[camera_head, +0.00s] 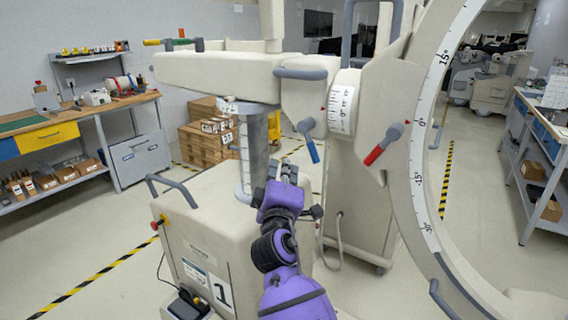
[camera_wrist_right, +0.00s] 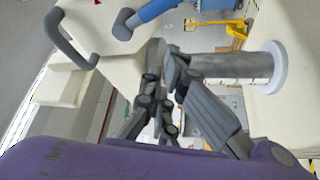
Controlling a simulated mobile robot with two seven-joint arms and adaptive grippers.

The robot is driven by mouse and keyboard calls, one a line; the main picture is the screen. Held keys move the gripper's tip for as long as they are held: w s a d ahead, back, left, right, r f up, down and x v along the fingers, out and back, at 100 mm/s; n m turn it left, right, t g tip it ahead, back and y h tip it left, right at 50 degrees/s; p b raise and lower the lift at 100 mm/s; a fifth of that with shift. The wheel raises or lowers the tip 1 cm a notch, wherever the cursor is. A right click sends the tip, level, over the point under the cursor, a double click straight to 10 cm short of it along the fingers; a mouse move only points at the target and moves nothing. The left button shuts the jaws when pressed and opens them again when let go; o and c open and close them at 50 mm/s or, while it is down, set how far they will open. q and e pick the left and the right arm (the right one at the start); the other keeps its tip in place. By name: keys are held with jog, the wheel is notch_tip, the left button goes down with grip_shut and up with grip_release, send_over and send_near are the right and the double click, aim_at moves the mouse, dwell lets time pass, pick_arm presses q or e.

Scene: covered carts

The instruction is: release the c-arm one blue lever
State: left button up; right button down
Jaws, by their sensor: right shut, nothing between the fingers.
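The C-arm (camera_head: 210,215) with the number 1 on its base stands in front of me. Its blue lever (camera_head: 310,147) hangs from a grey knob under the cream arm, tilted down to the right. In the right wrist view the blue lever (camera_wrist_right: 154,12) is at the top edge, partly cut off, beyond the fingertips. My right gripper (camera_head: 284,170) is below and a little left of the lever, apart from it. In the wrist view its fingers (camera_wrist_right: 167,58) are shut and empty. My left gripper is not in view.
A red lever (camera_head: 380,146) sits right of the blue one, near the large curved C-arm ring (camera_head: 420,130). A grey column (camera_head: 253,150) stands just left of my gripper. Cardboard boxes (camera_head: 207,137) and a workbench (camera_head: 80,115) are farther back left.

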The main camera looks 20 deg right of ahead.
jog(key=shift+s+a+r, duration=0.15)
jog(key=shift+s+a, duration=0.2)
jog(key=shift+s, duration=0.3)
jog(key=shift+s+a+r, duration=0.1)
jog(key=shift+s+a, duration=0.25)
jog(key=shift+s, duration=0.25)
jog(key=shift+w, duration=0.1)
